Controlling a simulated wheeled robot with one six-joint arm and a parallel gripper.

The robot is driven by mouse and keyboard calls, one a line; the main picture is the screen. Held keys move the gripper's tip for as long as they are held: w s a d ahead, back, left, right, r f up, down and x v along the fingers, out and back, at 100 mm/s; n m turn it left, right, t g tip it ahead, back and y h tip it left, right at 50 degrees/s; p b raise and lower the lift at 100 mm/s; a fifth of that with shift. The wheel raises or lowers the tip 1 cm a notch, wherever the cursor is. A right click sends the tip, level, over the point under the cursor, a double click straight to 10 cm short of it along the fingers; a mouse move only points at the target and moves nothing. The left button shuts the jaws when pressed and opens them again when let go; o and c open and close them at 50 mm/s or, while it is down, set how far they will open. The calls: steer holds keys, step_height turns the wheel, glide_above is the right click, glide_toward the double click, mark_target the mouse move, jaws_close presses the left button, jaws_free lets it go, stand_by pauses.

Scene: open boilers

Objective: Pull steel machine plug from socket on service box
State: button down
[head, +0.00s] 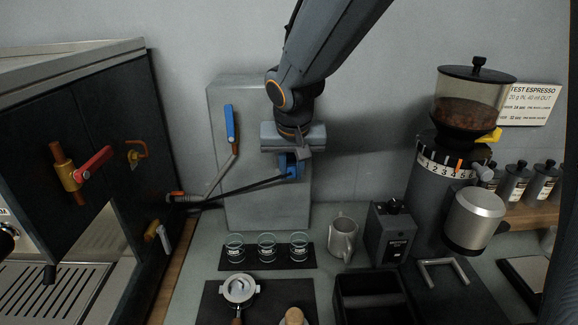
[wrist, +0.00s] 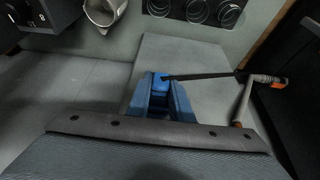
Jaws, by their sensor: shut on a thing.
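The grey service box (head: 240,190) stands against the back wall. In the wrist view its pale face (wrist: 195,52) lies beyond the fingers. My gripper (head: 300,158) is in front of the box's right side and is shut on the blue plug (head: 287,168). The wrist view shows the plug (wrist: 160,83) between the fingers of my gripper (wrist: 160,98). A black cable (head: 240,188) runs from the plug to the left, toward the steel machine (head: 110,110). The socket is hidden behind the plug and gripper, so I cannot tell how deep the plug sits.
A blue-handled lever (head: 230,123) is on the box, left of my gripper. Several glasses (head: 267,246) stand below on a dark mat. A metal jug (head: 342,238), a small black box (head: 389,234) and a grinder (head: 450,190) stand to the right. The wall space above the jug is clear.

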steer(key=c, duration=2.4)
jaws_free()
jaws_close()
